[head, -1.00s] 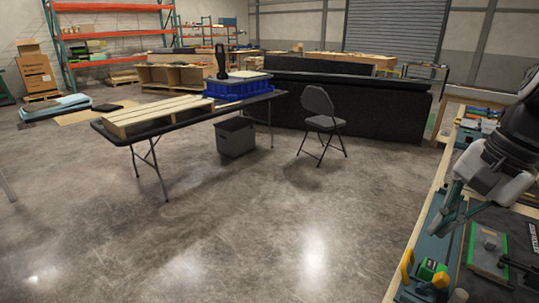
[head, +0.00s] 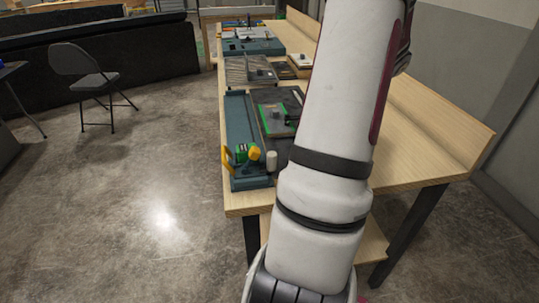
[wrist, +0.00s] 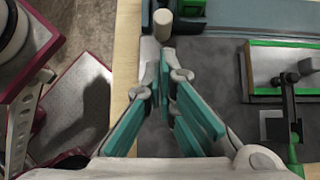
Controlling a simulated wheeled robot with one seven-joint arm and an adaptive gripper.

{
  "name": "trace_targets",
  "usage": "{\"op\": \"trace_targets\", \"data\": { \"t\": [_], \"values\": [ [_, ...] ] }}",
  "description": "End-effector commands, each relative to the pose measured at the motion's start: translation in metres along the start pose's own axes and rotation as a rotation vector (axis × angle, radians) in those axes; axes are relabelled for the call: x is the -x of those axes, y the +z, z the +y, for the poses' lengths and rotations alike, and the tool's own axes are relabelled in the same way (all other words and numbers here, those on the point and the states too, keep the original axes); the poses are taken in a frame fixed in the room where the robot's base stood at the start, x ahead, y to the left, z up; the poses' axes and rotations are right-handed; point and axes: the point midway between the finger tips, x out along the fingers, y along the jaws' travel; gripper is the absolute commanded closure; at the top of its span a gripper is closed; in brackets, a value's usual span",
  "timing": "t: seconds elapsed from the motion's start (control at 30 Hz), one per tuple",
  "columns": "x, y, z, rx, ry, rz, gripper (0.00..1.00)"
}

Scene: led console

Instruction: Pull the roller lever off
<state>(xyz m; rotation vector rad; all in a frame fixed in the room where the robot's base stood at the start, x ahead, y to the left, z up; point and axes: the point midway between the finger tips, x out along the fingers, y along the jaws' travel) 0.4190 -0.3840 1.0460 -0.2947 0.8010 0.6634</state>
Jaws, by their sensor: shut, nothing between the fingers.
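No part is plainly labelled as the roller lever. A pale upright cylinder (head: 271,161), perhaps its roller, stands at the near end of the blue-grey console base (head: 238,115), beside a green device (head: 241,152) with a yellow knob (head: 254,153). The cylinder also shows at the top of the wrist view (wrist: 163,25). My gripper (wrist: 166,62) is shut and empty, its teal-padded fingers pointing towards the cylinder; I cannot tell the height gap. A black lever (wrist: 289,95) stands by a green-edged panel (wrist: 285,62), right of the gripper. My gripper is not visible in the head view.
The console lies on a long wooden bench (head: 405,120) with a raised back edge. Other boards and trays (head: 250,70) lie farther along it. A folding chair (head: 82,75) stands on open floor to the left. My arm covers much of the bench.

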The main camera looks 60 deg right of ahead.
Motion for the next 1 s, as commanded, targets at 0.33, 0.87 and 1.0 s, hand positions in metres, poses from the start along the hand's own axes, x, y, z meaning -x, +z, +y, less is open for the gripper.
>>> {"op": "trace_targets", "data": {
  "t": [0.33, 0.87, 1.0],
  "values": [
    [-0.001, 0.0, 0.0, -0.001, 0.0, -0.001, 1.0],
    [-0.083, 0.0, 0.001, 0.0, 0.004, -0.002, 1.0],
    [-0.103, 0.006, 0.001, 0.004, 0.002, 0.0, 1.0]
  ]
}}
